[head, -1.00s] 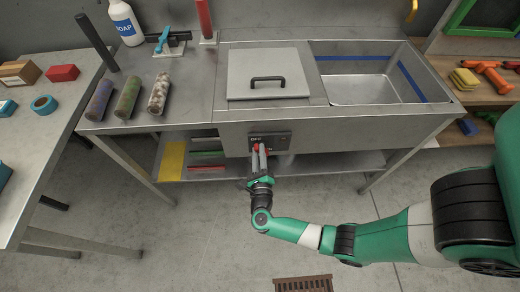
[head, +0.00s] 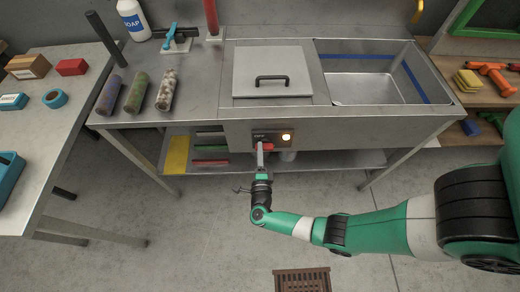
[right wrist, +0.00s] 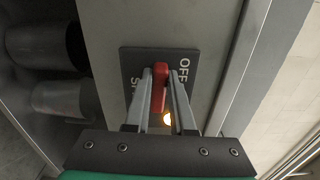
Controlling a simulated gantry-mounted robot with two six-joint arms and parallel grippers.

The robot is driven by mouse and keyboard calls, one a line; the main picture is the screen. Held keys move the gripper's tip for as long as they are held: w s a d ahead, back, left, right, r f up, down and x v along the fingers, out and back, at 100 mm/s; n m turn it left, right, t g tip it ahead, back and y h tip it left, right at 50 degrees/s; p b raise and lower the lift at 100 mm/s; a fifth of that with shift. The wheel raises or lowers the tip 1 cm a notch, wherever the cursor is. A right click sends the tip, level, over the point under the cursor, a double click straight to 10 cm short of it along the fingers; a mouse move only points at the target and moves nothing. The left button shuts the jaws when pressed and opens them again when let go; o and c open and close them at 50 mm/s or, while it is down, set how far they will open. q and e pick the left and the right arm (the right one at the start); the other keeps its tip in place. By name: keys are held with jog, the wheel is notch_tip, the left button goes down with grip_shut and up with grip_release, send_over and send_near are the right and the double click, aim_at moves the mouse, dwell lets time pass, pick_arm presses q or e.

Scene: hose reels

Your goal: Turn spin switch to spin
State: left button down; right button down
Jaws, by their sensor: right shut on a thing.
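The spin switch is a red handle (head: 267,146) on a dark panel (head: 274,137) on the front of the steel sink unit. My right gripper (head: 261,151) reaches up to the switch from below. In the right wrist view, its two fingers are shut on the red handle (right wrist: 160,75), one on each side. The panel (right wrist: 130,62) there shows "OFF" at the right and a partly hidden "SP" label at the left. The lit lamp (right wrist: 167,119) shows between the fingers. My left gripper is out of view.
A lidded compartment (head: 300,62) and an open basin (head: 375,88) are above the panel. Several rolled pieces lie on the worktop at the left. A lower shelf (head: 335,160) runs behind my gripper. The floor in front is clear except for a drain grate (head: 302,281).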

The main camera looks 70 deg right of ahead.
jog(key=shift+n, duration=0.4)
jog(key=c, duration=0.8)
grip_release()
jog(key=shift+o, duration=0.2)
jog(key=shift+a, duration=0.1)
jog(key=p+v, duration=0.1)
jog(key=v, duration=1)
jog(key=shift+a, duration=0.15)
jog(key=shift+s, duration=0.15)
